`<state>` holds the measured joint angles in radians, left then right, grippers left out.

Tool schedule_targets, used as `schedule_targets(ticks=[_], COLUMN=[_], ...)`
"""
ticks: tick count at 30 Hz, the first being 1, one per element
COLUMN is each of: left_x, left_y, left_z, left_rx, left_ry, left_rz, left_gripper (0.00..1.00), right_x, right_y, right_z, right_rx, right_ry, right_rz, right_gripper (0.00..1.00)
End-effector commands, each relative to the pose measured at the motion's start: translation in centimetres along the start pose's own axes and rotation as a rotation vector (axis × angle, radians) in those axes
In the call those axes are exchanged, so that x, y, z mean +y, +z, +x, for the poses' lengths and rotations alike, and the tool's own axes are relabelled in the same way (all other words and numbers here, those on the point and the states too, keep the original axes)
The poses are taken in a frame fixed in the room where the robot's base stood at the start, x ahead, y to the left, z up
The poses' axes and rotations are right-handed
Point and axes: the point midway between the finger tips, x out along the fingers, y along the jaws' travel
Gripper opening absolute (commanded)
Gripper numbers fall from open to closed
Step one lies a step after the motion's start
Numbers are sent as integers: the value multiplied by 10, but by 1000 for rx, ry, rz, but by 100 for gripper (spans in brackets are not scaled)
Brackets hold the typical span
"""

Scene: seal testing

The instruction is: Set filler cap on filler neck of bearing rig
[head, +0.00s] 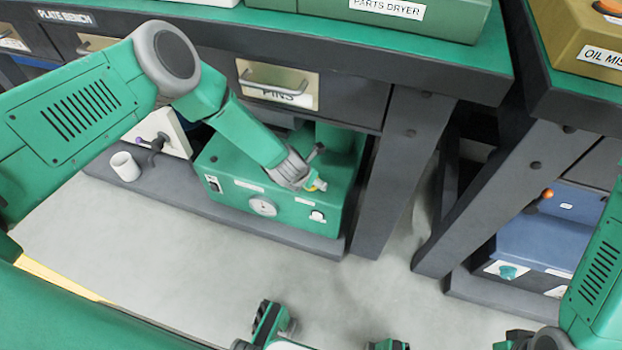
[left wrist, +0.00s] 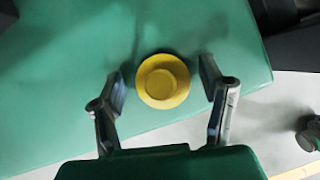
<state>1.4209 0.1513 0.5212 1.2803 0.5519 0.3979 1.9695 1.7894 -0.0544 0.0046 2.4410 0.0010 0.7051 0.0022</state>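The bearing rig (head: 232,180) is a green box with a gauge and white labels, on the low shelf under the bench. Its green top (left wrist: 60,115) fills much of the left wrist view. The yellow filler cap (left wrist: 163,82), a round flange with a smaller raised disc, lies between my left fingers; a bit of yellow (head: 320,185) shows in the head view. My left gripper (head: 313,178) is over the rig's right part. Its fingers (left wrist: 163,75) stand apart, with gaps either side of the cap. The filler neck is not visible; I cannot tell whether the cap sits on it.
The plate bench (head: 455,72) overhangs the rig, with its slanted dark leg (head: 405,165) close at the right. A white cup (head: 125,166) and a white block with a dark knob (head: 165,135) stand left of the rig.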

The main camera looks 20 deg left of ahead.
Motion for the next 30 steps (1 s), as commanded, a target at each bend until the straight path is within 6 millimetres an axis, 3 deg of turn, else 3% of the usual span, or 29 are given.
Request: schedule_targets(ticks=[11,24,30], left_x=[0,0,0], left_y=[1,3,2], left_z=[-8,-96,-118], left_rx=[1,1,0], left_ry=[0,-1,0], left_rz=[0,-1,0], left_gripper=[64,64,64], right_x=[0,0,0], right_y=[0,-3,-3], right_z=[-3,-47,-55], right_rx=[0,0,0], right_ry=[0,0,0], right_rz=[0,0,0], right_gripper=[0,0,0])
